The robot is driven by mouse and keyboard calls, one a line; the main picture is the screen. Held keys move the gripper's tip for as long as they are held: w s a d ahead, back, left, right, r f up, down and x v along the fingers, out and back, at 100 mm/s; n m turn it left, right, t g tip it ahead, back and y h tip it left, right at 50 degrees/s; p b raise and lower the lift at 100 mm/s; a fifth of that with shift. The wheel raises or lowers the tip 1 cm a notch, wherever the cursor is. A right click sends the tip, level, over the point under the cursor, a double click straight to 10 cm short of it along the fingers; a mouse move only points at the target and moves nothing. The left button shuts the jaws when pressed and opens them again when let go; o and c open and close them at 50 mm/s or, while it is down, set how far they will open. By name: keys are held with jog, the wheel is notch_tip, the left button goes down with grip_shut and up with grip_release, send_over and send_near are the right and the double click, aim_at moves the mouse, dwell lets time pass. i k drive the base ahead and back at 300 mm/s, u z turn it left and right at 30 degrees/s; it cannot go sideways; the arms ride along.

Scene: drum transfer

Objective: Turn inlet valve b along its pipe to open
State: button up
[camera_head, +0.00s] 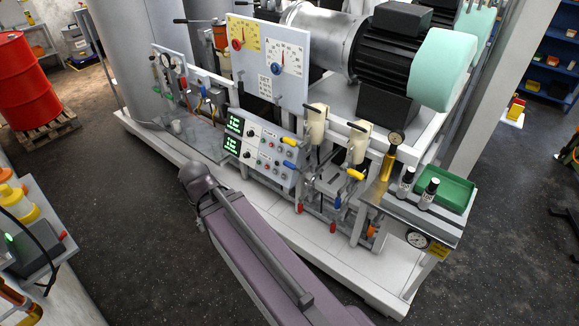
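Inlet valve b cannot be told for sure, since no label is readable. Two beige filter housings stand side by side, a left one (317,124) and a right one (357,143), with pipework below. A yellow lever (355,174) sits by the right housing and points across to the right. A blue lever (289,165) and another blue handle (338,201) show lower and to the left. Red handles (300,208) hang at the bottom of the pipes. My arm crosses the lower middle, in front of the skid; its fingers do not show.
A control panel (262,148) with lit displays stands left of the housings. A gauge board (270,58) rises behind. A side shelf holds a green tray (445,190) and small bottles. A red drum (27,80) stands far left. Dark floor (115,245) is open at left.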

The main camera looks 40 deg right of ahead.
aim_at(286, 163)
jog(key=u, duration=1.45)
jog(key=k, duration=0.45)
jog(key=z, duration=2.5)
